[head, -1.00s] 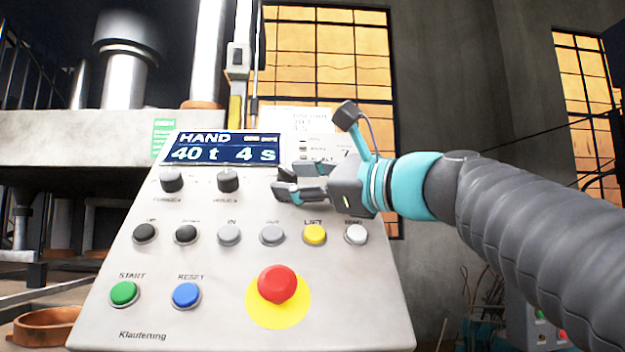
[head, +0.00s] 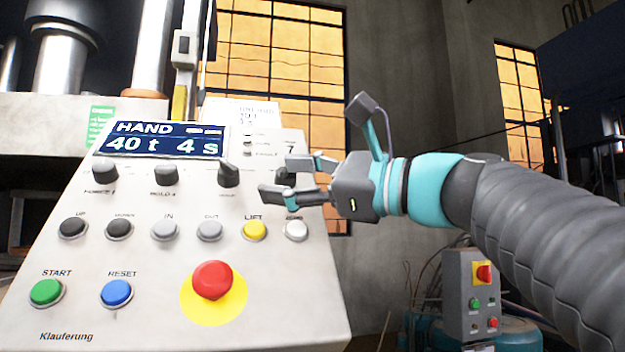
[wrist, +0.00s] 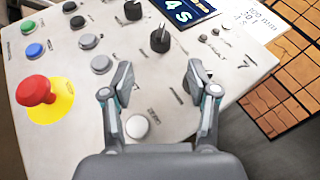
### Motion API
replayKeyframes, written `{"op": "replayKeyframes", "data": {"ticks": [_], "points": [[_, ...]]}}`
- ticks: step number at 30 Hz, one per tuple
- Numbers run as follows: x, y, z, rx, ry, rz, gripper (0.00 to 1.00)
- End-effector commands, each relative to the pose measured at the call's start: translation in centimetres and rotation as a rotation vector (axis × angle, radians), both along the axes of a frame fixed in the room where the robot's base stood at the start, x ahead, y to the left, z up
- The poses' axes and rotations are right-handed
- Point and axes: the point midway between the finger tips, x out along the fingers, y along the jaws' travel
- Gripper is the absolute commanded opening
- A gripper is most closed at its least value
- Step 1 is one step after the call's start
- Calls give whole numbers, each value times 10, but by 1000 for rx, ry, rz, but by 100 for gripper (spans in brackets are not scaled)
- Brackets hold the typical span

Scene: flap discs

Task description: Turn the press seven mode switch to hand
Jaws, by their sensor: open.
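The press control panel (head: 140,260) fills the left of the head view, marked 7 at its upper right. Its display (head: 160,142) reads HAND, 40 t, 4 s. A row of black rotary knobs sits below it. The third knob (head: 229,175) is clear of my gripper; it also seems to show in the wrist view (wrist: 160,38). The rightmost knob (head: 286,174) is partly hidden by my fingers; I cannot read its label. My gripper (head: 291,178) is open and empty over the panel's right side. In the wrist view its fingers (wrist: 160,88) stand apart above the panel.
Below the knobs are several push buttons, including a yellow one (head: 254,230) and a white one (head: 295,230). A red emergency stop (head: 212,281) stands out lower down. A grey box with its own red stop (head: 470,290) stands at right.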

Motion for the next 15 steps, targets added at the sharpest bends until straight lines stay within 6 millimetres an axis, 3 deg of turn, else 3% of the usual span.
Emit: {"op": "replayKeyframes", "data": {"ticks": [6, 15], "points": [[-10, -22, -3, 1, 0, -4, 59], [-16, -32, -5, 0, 0, 0, 59]]}}
